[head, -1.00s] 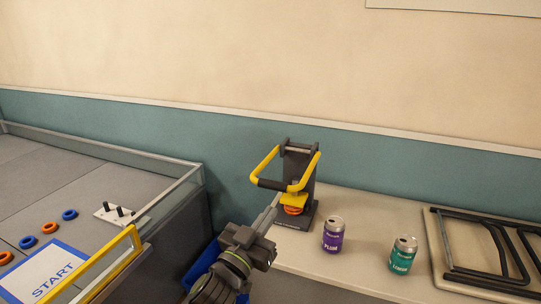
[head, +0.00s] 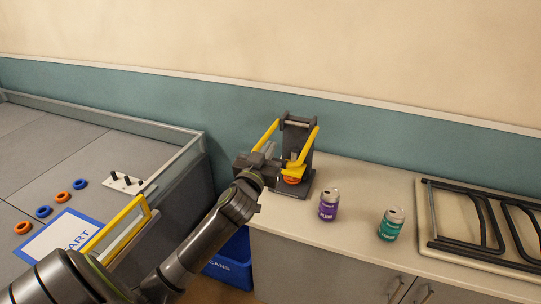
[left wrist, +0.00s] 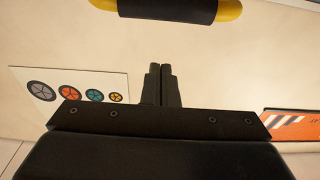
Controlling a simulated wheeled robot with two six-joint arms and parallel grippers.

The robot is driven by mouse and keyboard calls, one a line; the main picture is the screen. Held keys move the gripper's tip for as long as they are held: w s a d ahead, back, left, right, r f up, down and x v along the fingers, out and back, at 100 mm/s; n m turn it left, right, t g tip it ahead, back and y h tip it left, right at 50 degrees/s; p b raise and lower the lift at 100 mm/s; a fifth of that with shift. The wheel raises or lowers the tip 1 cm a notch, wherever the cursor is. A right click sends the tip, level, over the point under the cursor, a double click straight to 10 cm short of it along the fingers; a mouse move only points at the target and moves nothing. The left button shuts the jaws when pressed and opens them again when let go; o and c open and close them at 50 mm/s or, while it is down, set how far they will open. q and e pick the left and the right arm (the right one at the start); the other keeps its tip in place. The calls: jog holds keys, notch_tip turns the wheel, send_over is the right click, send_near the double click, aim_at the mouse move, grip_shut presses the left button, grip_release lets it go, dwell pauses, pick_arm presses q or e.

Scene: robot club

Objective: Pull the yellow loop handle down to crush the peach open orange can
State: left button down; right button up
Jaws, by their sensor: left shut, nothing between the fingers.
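The can crusher (head: 299,132) stands upright at the left end of the counter. Its yellow loop handle (head: 308,147) sticks out forward, its front partly hidden behind my left gripper (head: 264,160). In the left wrist view the handle's black grip (left wrist: 167,9) with yellow ends crosses the top, beyond and apart from my fingertips (left wrist: 162,70). My left gripper is shut and empty, right at the handle's front. The orange can (head: 292,180) sits low in the crusher, under the yellow press part; only a little of it shows. My right gripper is not in view.
A purple plum can (head: 328,205) and a green can (head: 391,224) stand on the counter right of the crusher. A board with black frames (head: 470,240) lies further right. A blue bin (head: 232,262) is below, and a walled game field (head: 150,150) is at left.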

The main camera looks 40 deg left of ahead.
pick_arm(q)
jog(key=shift+w+a+f, duration=0.1)
jog(key=shift+w+f, duration=0.15)
jog(key=shift+f, duration=0.7)
jog(key=shift+w+a+f, duration=0.1)
jog(key=shift+w+f, duration=0.15)
jog(key=shift+f, duration=0.65)
jog(key=shift+f, duration=0.1)
